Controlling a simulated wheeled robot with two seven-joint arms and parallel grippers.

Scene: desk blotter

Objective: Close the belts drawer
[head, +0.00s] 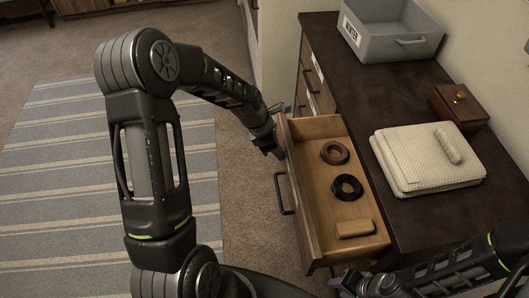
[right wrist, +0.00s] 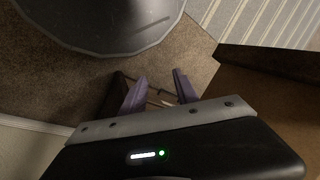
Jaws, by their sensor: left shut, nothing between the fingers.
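The belts drawer (head: 318,125) is pulled out from the dark dresser (head: 400,218). It holds a brown coiled belt (head: 335,153), a black coiled belt (head: 347,187) and a tan block-like item (head: 355,228). Its dark bar handle (head: 284,192) is on the front panel, facing left. My left gripper (head: 272,148) is shut and empty at the far end of the front panel; I cannot tell whether it touches. My right gripper (head: 347,283) is by the drawer's near corner, partly cut off. In the right wrist view its purple fingers (right wrist: 158,92) are apart, with nothing clearly held.
On the dresser top are a grey bin labelled WINTER (head: 392,42), a small brown box (head: 460,105) and a folded cream cloth (head: 425,165) with a rolled piece on it. Other drawer fronts (head: 312,80) are flush. Carpet and a striped rug (head: 60,180) lie left.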

